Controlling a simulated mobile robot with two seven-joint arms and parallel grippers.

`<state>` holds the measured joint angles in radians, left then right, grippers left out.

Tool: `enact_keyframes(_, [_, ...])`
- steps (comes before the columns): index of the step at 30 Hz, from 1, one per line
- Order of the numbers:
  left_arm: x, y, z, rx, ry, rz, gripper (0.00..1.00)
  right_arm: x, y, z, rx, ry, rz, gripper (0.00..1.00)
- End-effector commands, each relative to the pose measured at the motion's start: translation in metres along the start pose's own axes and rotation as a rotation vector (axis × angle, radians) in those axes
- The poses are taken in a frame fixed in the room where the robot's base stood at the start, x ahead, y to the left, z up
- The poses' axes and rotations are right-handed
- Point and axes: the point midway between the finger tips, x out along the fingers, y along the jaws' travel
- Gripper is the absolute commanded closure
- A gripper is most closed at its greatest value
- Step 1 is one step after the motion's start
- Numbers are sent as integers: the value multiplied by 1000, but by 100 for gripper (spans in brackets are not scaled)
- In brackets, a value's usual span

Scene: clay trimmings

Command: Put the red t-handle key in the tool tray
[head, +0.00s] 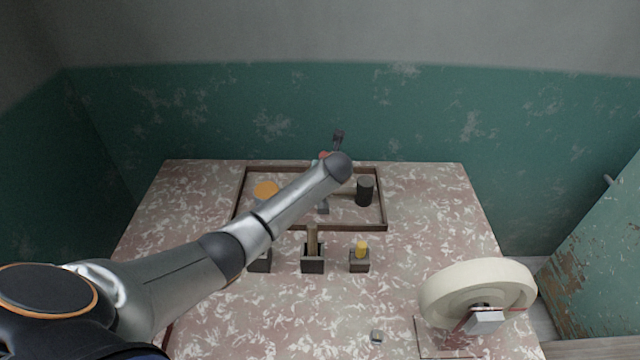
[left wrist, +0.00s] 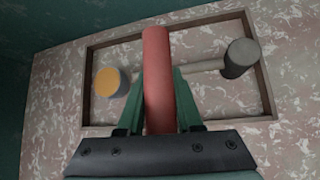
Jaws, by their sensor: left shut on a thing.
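My left gripper (left wrist: 160,85) is shut on the red t-handle key (left wrist: 158,70), whose thick red bar stands between the green fingers in the left wrist view. In the head view my forearm and wrist cover most of the gripper, and only a small red bit of the key (head: 323,155) shows past the wrist. The tool tray (head: 310,228) is a brown-rimmed rectangle at the back of the table; its rim also shows in the left wrist view (left wrist: 88,60). The key is held over the tray area; its height above it is unclear. My right gripper is out of view.
The tray holds an orange-topped cylinder (head: 266,189) at left and a dark-headed mallet (head: 365,191) at right. Dark holder blocks (head: 312,265) stand in a row in front, one with a yellow piece (head: 361,248). A cream wheel (head: 470,288) stands at front right.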

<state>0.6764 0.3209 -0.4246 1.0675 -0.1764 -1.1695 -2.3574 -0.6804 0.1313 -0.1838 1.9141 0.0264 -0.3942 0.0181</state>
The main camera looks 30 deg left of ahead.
Motion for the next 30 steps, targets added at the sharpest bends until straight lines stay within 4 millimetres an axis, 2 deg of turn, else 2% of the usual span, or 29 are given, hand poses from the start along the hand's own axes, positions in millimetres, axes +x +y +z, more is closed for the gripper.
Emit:
enact_keyframes(3, [15, 5, -6, -1, 1, 2, 100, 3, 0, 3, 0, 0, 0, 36])
enact_keyframes(8, [29, -2, -22, -1, 0, 0, 100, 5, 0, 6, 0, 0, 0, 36])
enact_keyframes(20, [32, -2, -25, -1, -2, 0, 100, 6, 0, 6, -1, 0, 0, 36])
enact_keyframes(21, [33, -2, -26, 0, 0, 0, 63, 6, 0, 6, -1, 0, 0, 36])
enact_keyframes(28, [32, -2, -26, -1, 0, 0, 38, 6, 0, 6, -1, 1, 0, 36])
enact_keyframes(30, [32, -2, -26, -1, 0, 0, 36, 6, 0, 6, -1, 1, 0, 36])
